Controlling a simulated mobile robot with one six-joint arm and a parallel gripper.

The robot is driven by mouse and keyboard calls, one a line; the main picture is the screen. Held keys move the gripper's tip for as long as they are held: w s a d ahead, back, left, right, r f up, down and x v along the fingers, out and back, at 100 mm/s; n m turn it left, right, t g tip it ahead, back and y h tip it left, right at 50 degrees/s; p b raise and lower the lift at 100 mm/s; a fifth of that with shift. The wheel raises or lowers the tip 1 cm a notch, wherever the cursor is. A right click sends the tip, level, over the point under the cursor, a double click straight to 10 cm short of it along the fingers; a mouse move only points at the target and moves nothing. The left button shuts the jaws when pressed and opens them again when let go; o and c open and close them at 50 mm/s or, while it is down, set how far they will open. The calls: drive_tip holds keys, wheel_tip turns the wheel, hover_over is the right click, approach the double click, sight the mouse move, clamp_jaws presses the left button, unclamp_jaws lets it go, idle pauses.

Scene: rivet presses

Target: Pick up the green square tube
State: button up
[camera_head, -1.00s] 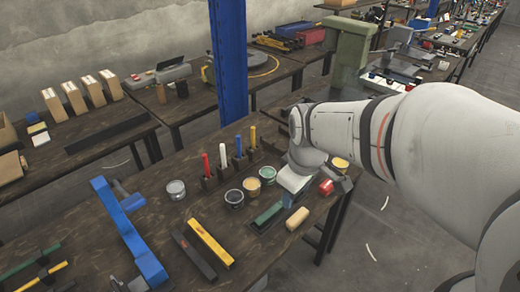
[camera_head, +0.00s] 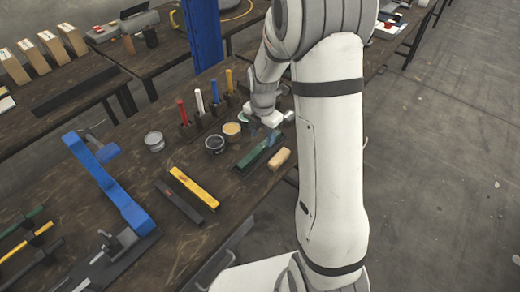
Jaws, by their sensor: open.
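The green square tube (camera_head: 253,154) lies on a dark mat or tray on the wooden workbench (camera_head: 180,250), right of the yellow bar. My gripper (camera_head: 264,132) is over the bench just beyond the tube's far right end, with its fingers pointing down. It is open and I see nothing held in it. The far end of the tube is close to or partly behind a finger. I cannot tell whether they touch.
A wooden block (camera_head: 279,159) lies close on the tube's right. Several round tins (camera_head: 215,145) and a rack of coloured rods (camera_head: 200,117) stand to the left and behind. A yellow bar (camera_head: 195,189) and a blue bracket (camera_head: 110,183) lie further left.

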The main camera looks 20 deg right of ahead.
sight(260, 148)
drive_tip(key=f, duration=0.5)
drive_tip(key=shift+a+f+p, duration=0.1)
drive_tip(key=shift+a+p, duration=0.2)
drive_tip(key=shift+a, duration=0.1)
clamp_jaws()
